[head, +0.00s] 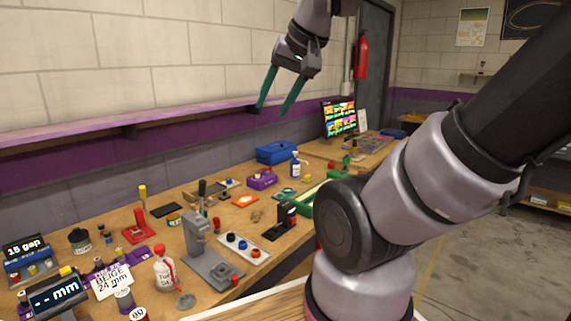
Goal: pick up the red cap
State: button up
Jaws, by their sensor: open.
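My gripper (272,109) hangs high above the workbench, in front of the block wall, with its two green fingers apart and nothing between them. A small red piece (235,281) lies on the wooden bench (205,298) beside the base of a grey press; it may be the red cap, but it is too small to be sure. A white bottle (164,275) with a red top (160,250) stands to its left. Another small red piece (332,164) sits far back on the bench. My gripper is well above and apart from all of them.
A blue box (277,153) and a screen (339,119) stand farther back. A purple-edged shelf (130,121) runs along the wall.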

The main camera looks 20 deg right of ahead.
aim_at(331, 165)
jog(key=i+l+u, duration=0.15)
jog(key=l+u, duration=0.25)
jog(key=l, duration=0.35)
jog(key=i+l+u, duration=0.1)
jog(key=l+u, duration=0.3)
jog(key=l, duration=0.4)
jog(key=k+l+u, duration=0.1)
jog(key=l+u, duration=0.35)
jog(key=l, duration=0.3)
jog(key=k+l, duration=0.1)
jog(key=l, duration=1.1)
jog(key=k+l, duration=0.15)
jog(key=l, duration=0.45)
jog(key=l+u, duration=0.1)
jog(key=l, duration=0.5)
jog(key=k+l, duration=0.15)
jog(key=l, duration=0.45)
